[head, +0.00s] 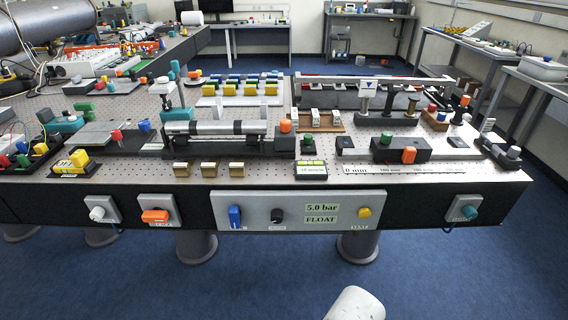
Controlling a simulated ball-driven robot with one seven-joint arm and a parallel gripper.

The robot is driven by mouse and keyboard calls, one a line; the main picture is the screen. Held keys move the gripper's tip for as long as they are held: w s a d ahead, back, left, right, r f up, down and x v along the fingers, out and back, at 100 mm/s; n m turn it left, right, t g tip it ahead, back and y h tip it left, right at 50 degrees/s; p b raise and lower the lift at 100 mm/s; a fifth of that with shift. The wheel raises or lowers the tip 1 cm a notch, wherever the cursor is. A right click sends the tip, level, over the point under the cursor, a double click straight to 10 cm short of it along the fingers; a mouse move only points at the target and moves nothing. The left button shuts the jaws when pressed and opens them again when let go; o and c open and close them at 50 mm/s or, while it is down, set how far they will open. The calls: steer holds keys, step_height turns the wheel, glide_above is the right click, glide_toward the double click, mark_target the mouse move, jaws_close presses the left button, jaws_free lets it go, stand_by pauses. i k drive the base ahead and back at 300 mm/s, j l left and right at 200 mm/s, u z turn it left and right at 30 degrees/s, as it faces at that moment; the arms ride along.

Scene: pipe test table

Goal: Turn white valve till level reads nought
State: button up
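A white valve knob (97,213) sits on a small grey plate at the left of the table's front face. The grey front panel (262,218) has a green display (321,207) reading "5.0 bar" and a label (321,219) reading "FLOAT". A small green readout (311,169) stands on the table top above the panel; its text is too small to read surely. I cannot tell which one shows the level. A white rounded part of my own arm shows at the bottom edge. My gripper is not in view.
Beside the white knob is an orange handle (154,216). The panel carries a blue switch (235,217), a black knob (277,215) and a yellow button (364,212). A teal knob (468,212) is at far right. Blue floor (130,285) in front is clear.

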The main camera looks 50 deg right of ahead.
mark_target(98, 212)
steer(key=i+u, duration=0.35)
steer(key=i, duration=0.15)
steer(key=i+l+u, duration=0.1)
steer(key=i+u, duration=0.3)
steer(key=i+l+u, duration=0.35)
steer(key=i, duration=0.2)
